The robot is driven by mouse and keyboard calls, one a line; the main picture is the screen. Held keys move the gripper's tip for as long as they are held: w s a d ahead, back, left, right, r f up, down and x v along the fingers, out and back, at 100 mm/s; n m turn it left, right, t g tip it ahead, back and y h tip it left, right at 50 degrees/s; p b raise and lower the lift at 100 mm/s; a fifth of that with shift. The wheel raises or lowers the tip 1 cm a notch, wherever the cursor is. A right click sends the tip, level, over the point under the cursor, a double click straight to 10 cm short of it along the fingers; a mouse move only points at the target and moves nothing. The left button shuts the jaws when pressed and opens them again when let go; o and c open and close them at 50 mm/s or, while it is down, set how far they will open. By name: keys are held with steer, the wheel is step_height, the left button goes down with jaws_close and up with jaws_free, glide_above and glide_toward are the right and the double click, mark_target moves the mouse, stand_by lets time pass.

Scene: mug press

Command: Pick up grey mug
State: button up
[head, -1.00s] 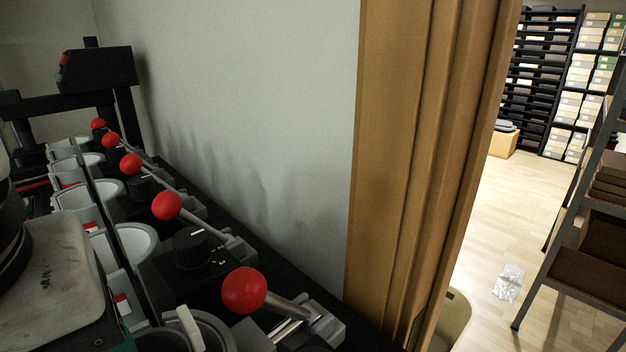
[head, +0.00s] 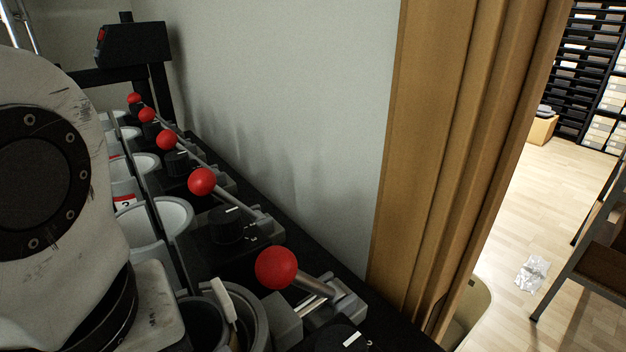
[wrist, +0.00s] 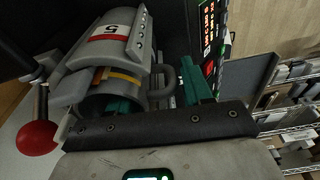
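In the wrist view, a dark grey mug (wrist: 100,106) sits inside the nearest press clamp (wrist: 108,48), which carries a number 5 label. Its handle (wrist: 168,82) sticks out to the right. My gripper (wrist: 162,98) has two teal fingers that stand apart, one by the mug body and one beyond the handle. The handle lies between them, and I see no clear contact. In the head view, the dark mug (head: 206,322) shows partly inside the front clamp (head: 252,310). My arm covers the left of that view and hides the gripper.
A row of presses with red ball levers (head: 276,267) runs along the wall, some holding white mugs (head: 160,218). A wooden door frame (head: 470,130) stands right of it. Open floor (head: 530,215) and shelves lie beyond. A control panel (wrist: 208,45) with lit displays is near the gripper.

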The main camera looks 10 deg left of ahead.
steer(key=c, duration=0.8)
steer(key=shift+c, duration=0.2)
steer(key=shift+r, duration=0.15)
